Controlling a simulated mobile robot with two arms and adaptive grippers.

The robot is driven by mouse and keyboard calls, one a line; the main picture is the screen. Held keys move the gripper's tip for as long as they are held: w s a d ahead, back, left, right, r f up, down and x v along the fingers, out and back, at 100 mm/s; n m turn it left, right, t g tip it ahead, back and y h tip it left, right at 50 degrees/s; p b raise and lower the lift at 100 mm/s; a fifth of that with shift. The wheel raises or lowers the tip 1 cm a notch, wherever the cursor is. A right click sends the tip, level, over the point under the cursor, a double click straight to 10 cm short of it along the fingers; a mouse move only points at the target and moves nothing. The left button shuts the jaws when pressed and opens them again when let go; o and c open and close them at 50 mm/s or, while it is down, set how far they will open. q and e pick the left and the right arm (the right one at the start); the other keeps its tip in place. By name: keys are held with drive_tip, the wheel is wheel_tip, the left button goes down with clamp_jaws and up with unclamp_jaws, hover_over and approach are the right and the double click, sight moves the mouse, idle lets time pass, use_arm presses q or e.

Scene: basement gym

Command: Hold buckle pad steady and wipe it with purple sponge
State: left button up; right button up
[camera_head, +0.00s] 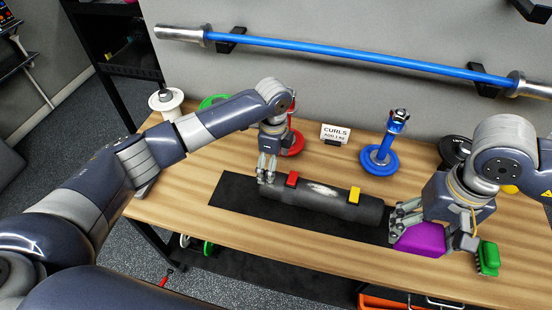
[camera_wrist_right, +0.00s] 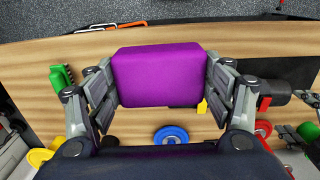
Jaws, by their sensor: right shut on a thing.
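The buckle pad (camera_head: 325,202) is a dark roll with a red buckle and a yellow buckle, and a whitish smear on top between them. It lies on a black mat (camera_head: 232,190). My left gripper (camera_head: 267,170) points down at the pad's left end, close to the red buckle; whether it touches or grips is unclear. My right gripper (camera_head: 424,230) is shut on the purple sponge (camera_head: 420,241), just beyond the pad's right end. The right wrist view shows the sponge (camera_wrist_right: 157,78) between both fingers, with the pad (camera_wrist_right: 264,91) to its right.
A green brush (camera_head: 488,257) lies to the right of the sponge. Behind the pad stand a blue plate holder (camera_head: 379,160), a small "CURLS" sign (camera_head: 336,133) and a red plate (camera_head: 292,145). A blue bar (camera_head: 350,55) hangs on the wall. The wooden tabletop (camera_head: 310,250) is clear in front.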

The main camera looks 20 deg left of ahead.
use_arm(q)
drive_tip(key=shift+s+f+b, duration=0.25)
drive_tip(key=shift+f+b, duration=0.35)
drive_tip(key=shift+f, duration=0.1)
use_arm(e)
drive_tip(key=shift+s+f, duration=0.25)
drive_tip(key=shift+f, duration=0.45)
use_arm(q)
drive_tip(key=f+b, duration=0.2)
drive_tip(key=b, duration=0.1)
drive_tip(key=f+b, duration=0.6)
drive_tip(key=shift+w+f, duration=0.25)
use_arm(e)
wheel_tip(320, 180, down, 9)
drive_tip(key=shift+w, duration=0.25)
use_arm(q)
drive_tip(key=shift+s+r, duration=0.1)
drive_tip(key=shift+c, duration=0.3)
drive_tip(key=c, duration=1.1)
